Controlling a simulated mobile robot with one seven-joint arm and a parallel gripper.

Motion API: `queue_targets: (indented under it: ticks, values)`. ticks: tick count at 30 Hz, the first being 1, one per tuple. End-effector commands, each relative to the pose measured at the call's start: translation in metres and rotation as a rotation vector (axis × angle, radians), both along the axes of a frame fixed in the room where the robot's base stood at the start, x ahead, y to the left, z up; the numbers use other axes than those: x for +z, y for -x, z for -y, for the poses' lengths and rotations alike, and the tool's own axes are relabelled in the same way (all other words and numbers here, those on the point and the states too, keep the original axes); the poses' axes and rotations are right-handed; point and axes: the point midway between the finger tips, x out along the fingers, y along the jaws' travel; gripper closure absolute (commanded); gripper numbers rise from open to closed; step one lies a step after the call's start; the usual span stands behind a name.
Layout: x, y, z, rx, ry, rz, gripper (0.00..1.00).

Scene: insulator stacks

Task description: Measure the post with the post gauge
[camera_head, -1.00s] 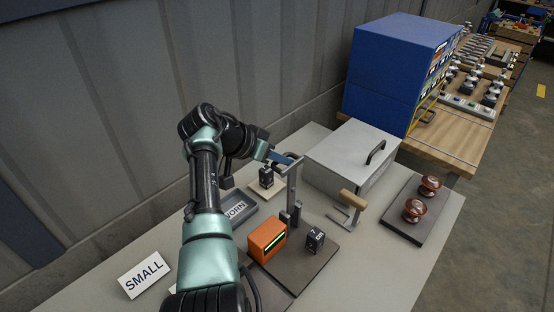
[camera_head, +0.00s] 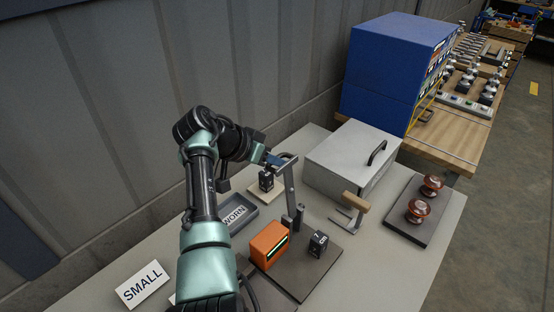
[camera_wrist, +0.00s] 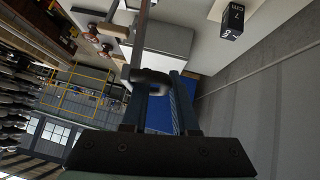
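A grey upright stand (camera_head: 290,188) with a bar across its top rises from a dark board; I cannot tell whether it is the post gauge or the post. My gripper (camera_head: 278,161) is at the top bar. In the wrist view my gripper (camera_wrist: 158,82) has its fingers apart, with a gap between them. A rounded grey bar end (camera_wrist: 150,76) lies at the fingertips; a firm hold is not visible. A wooden-handled fork tool (camera_head: 352,207) stands to the right. Two brown ribbed insulators (camera_head: 418,211) stand on a dark plate at the right.
An orange box (camera_head: 268,245) with a green display and a black block (camera_head: 318,243) sit on the dark board (camera_head: 300,281). Another black block (camera_head: 266,180) is on a pale pad. Nearby are a grey "WORN" tray (camera_head: 248,219), "SMALL" sign (camera_head: 142,284) and lidded grey case (camera_head: 343,157).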

Motion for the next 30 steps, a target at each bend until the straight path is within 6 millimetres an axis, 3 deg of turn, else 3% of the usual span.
queue_targets:
  ticks: [11, 21, 30]
  values:
    - [0.012, 0.006, -0.01, 0.003, 0.001, 0.007, 0.74]
    - [0.061, 0.042, -0.049, 0.003, -0.001, 0.007, 0.74]
    - [0.088, 0.061, -0.068, -0.001, 0.0, 0.001, 0.74]
